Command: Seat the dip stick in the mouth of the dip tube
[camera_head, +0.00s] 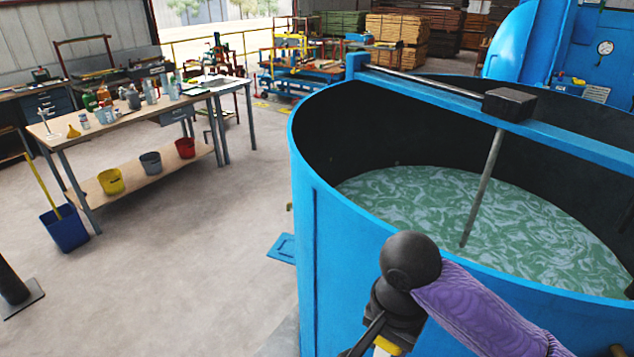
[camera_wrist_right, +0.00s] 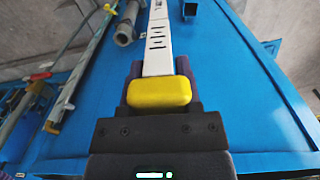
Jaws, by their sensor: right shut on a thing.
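In the head view my right wrist and purple forearm cross the tank's near side; a bit of yellow (camera_head: 388,346) shows at the bottom edge. My left gripper is out of view.
A large open blue tank (camera_head: 345,240) holds green liquid (camera_head: 425,205), with a beam (camera_head: 425,84) and stirrer shaft (camera_head: 483,185) over it. A workbench (camera_head: 140,112) stands left; the floor between is mostly clear.

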